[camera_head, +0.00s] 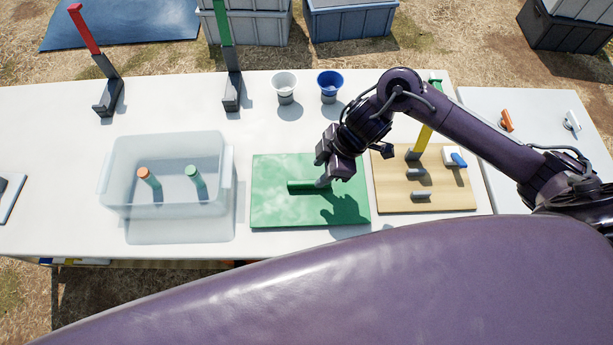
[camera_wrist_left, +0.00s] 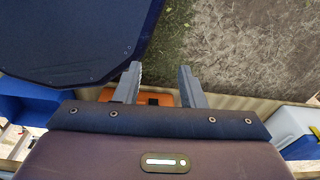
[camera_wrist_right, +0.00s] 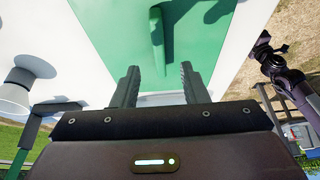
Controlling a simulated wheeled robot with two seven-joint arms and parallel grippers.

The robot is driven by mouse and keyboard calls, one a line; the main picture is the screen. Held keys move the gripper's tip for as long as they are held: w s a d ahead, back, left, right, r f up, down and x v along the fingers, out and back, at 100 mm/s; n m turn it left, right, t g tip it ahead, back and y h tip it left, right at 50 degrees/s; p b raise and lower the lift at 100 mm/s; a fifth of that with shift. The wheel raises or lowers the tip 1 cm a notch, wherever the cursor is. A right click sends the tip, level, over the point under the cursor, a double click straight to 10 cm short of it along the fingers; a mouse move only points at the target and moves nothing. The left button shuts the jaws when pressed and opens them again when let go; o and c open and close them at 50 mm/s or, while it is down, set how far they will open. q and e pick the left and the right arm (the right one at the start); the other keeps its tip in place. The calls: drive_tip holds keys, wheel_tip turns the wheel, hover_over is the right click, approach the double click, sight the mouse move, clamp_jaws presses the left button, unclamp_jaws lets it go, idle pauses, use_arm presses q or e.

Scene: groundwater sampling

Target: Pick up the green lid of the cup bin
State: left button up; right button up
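The green lid (camera_head: 275,212) is a flat rectangular panel on the white table, with a raised green bar handle (camera_head: 301,186) across its middle. The lid (camera_wrist_right: 115,25) and its handle (camera_wrist_right: 158,38) also show in the right wrist view. My right gripper (camera_head: 324,182) is over the lid at the right end of the handle. In the right wrist view its fingers (camera_wrist_right: 157,80) are apart with nothing between them, and the handle shows past the tips. My left gripper (camera_wrist_left: 157,80) is open and empty, outside the head view. What lies under the lid is hidden.
A translucent bin (camera_head: 113,190) with two bottles stands left of the lid. A wooden board (camera_head: 440,199) with small fittings lies close to its right. A white cup (camera_head: 285,82) and a blue cup (camera_head: 329,83) stand behind. Bare table separates the bin and lid.

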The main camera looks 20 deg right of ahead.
sight(310, 182)
drive_tip(key=x, duration=0.3)
drive_tip(key=shift+a+f, duration=0.15)
drive_tip(key=shift+f, duration=0.05)
drive_tip(key=x, duration=0.2)
drive_tip(key=shift+w+f, duration=0.1)
drive_tip(key=shift+f, duration=0.2)
use_arm(q)
drive_tip(key=shift+s, duration=0.6)
use_arm(e)
clamp_jaws()
